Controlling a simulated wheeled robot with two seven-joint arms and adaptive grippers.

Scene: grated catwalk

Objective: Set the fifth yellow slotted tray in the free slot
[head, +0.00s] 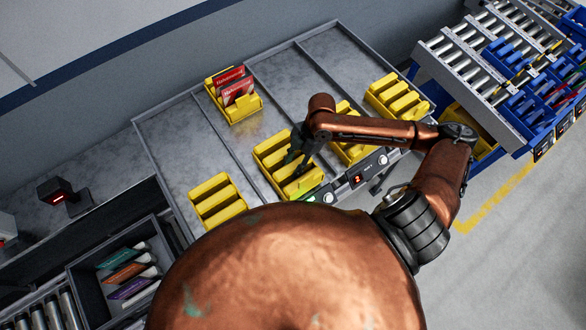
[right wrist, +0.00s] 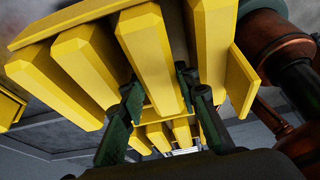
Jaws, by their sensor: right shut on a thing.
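My right gripper (head: 299,160) is shut on a yellow slotted tray (head: 270,150) near the front edge of the sloped metal rack. In the right wrist view, the fingers of the gripper (right wrist: 160,95) close around one rib of the tray (right wrist: 90,62). I cannot tell whether the tray touches the rack. Other yellow slotted trays stand at the front: one at left (head: 217,203), one just right of the gripper (head: 350,148), partly hidden by my arm, and one at far right (head: 397,98). Another yellow tray (head: 243,113), holding red packs (head: 232,82), stands farther back. My left gripper is not seen.
The grey rack (head: 165,135) has raised dividers between lanes, with bare metal behind the front trays. A grey bin (head: 97,290) with coloured items is at lower left. A roller conveyor (head: 470,65) and blue bins (head: 525,108) stand at right.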

